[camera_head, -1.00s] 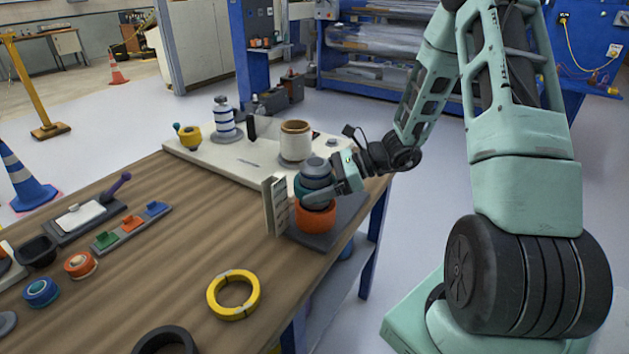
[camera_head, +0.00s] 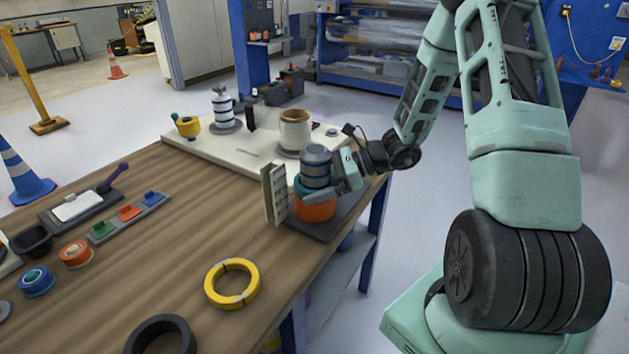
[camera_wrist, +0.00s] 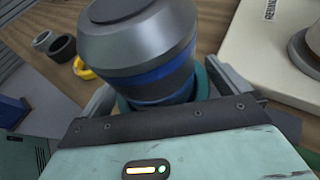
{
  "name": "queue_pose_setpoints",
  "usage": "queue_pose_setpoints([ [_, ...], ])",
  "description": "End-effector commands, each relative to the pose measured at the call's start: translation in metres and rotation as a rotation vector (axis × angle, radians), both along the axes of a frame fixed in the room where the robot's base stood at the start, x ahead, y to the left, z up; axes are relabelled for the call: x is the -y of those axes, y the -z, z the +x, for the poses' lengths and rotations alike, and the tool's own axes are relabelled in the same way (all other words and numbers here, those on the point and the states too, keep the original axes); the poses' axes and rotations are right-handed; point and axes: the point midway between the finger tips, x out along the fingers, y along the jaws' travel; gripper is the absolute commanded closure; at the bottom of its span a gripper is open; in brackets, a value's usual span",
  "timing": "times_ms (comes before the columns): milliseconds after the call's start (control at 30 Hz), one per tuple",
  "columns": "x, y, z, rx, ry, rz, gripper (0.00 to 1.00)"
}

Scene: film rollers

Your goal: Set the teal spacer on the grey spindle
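The grey spindle (camera_head: 316,158), with dark blue bands, stands upright on the orange part at the table's right edge. It fills the upper middle of the wrist view (camera_wrist: 140,40). The teal spacer (camera_head: 301,187) is around the spindle's lower part, close above or against the orange part; the contact is hard to see. In the wrist view a teal rim (camera_wrist: 203,84) shows behind the spindle's foot. My gripper (camera_wrist: 163,90) has one finger on each side of the spacer and appears shut on it. The spacer's near side is hidden by the gripper.
The orange part (camera_head: 316,210) sits on a dark base plate (camera_head: 323,230). A pale slotted upright (camera_head: 274,193) stands close on the left. A white board (camera_head: 240,152) with a cream cup (camera_head: 295,130) lies behind. A yellow ring (camera_head: 232,283) lies in front.

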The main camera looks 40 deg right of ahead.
Motion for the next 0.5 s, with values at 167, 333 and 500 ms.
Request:
queue_pose_setpoints([
  [167,0.004,-0.002,-0.002,0.001,0.001,-0.002,0.00],
  [333,0.023,-0.011,-0.014,0.000,0.005,-0.003,0.00],
  [500,0.053,-0.026,-0.035,0.003,0.006,-0.004,0.00],
])
